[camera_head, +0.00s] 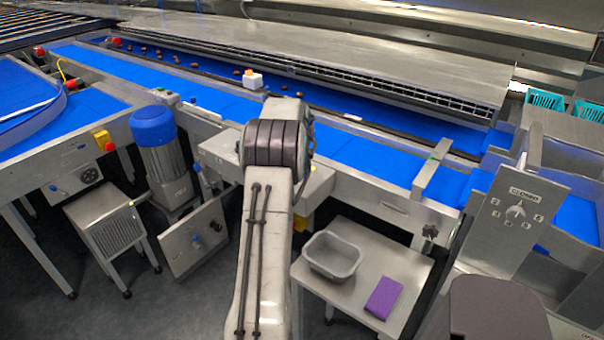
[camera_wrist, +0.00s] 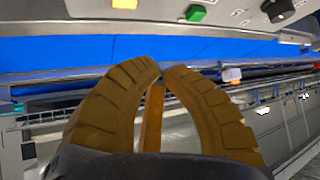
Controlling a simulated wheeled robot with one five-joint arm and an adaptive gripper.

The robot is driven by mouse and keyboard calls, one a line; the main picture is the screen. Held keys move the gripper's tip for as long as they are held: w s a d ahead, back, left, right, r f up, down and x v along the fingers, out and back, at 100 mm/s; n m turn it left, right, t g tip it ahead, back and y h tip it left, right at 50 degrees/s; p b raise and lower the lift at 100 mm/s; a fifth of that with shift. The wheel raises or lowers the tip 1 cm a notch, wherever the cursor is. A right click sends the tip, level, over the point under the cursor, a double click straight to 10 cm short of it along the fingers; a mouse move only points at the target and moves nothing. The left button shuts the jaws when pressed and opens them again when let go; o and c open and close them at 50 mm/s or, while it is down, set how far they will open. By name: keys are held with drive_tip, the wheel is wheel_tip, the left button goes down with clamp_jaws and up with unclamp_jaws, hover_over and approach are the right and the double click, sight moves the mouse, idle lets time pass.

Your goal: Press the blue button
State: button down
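A small blue spot that looks like a button (camera_head: 195,238) shows on the low tilted grey panel, left of my arm in the head view. Another small blue spot (camera_head: 53,188) is on the control box at the far left. Both are too small to tell for sure. No blue button shows in the wrist view. My gripper (camera_wrist: 163,70) has two tan ribbed fingers, curved inward with their tips almost together and nothing between the tips. In the head view my own arm hides the gripper.
The wrist view shows a yellow button (camera_wrist: 124,3), a green button (camera_wrist: 195,13) and a black knob (camera_wrist: 279,10) on a grey panel. Blue conveyor belts (camera_head: 366,157) run across. A side table (camera_head: 350,298) holds a grey tub (camera_head: 331,274) and a purple block (camera_head: 383,297).

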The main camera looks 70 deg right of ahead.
wheel_tip(320, 180, down, 6)
drive_tip(key=b, duration=0.3)
drive_tip(key=shift+f, duration=0.1)
drive_tip(key=shift+f+b, duration=0.55)
drive_tip(key=shift+b, duration=0.45)
drive_tip(key=shift+f, duration=0.1)
idle(0.6)
drive_tip(key=shift+f+b, duration=0.3)
drive_tip(key=shift+b, duration=0.15)
drive_tip(key=shift+f+b, duration=0.45)
drive_tip(key=shift+f, duration=0.05)
idle(1.0)
drive_tip(key=shift+r, duration=0.15)
drive_tip(key=shift+r+p, duration=0.6)
drive_tip(key=shift+r, duration=0.2)
drive_tip(key=shift+r, duration=0.1)
drive_tip(key=shift+r+p, duration=1.7)
drive_tip(key=shift+r, duration=0.7)
